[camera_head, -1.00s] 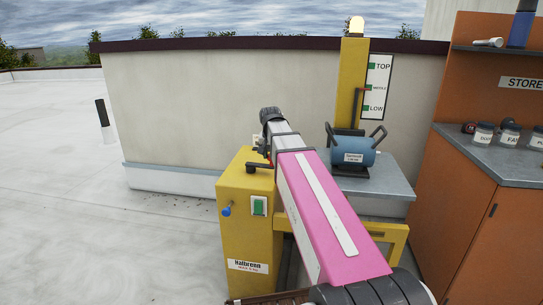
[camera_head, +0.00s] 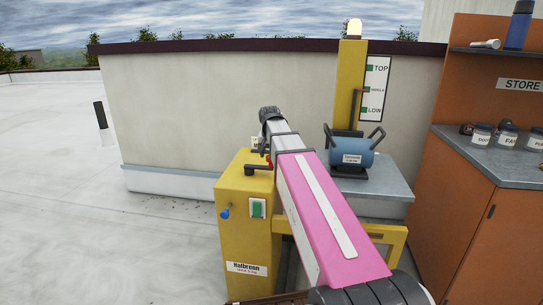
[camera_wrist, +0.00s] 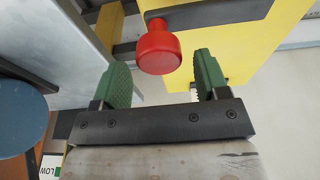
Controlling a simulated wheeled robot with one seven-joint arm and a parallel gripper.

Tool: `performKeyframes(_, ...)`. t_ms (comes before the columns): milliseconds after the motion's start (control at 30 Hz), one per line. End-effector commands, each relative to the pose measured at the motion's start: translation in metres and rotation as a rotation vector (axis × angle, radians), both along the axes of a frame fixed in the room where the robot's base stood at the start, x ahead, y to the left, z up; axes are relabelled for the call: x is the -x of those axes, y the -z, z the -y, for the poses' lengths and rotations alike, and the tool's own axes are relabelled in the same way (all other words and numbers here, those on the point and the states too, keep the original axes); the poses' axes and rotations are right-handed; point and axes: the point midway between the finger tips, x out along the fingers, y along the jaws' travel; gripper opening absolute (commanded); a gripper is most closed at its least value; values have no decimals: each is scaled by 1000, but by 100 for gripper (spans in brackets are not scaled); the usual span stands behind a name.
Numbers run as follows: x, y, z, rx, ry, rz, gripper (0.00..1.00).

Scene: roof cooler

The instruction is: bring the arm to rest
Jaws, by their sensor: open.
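My gripper (camera_wrist: 163,80) is open in the wrist view, its two green ridged fingers spread apart with nothing between them. A red knob (camera_wrist: 159,50) on a dark bar lies just beyond the fingertips, roughly centred between them; I see no contact. In the head view my pink and grey arm reaches forward over the yellow cabinet (camera_head: 236,235). The gripper's fingers are hidden there behind the arm's end. A dark lever (camera_head: 258,170) sticks out at the cabinet's top, left of the arm, with a bit of red beside it.
A blue motor-like unit (camera_head: 352,155) stands on a grey bench (camera_head: 385,190) right of my arm. Behind it rises a yellow post (camera_head: 349,85) with a level scale (camera_head: 375,88). An orange store cabinet (camera_head: 455,230) stands at the right. The roof floor (camera_head: 90,230) at left is clear.

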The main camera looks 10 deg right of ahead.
Motion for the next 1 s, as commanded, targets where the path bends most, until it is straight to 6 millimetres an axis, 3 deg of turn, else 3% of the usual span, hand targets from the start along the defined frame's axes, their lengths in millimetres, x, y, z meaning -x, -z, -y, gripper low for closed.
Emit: performKeyframes(1000,0,-69,0,-1,0,-1,68)
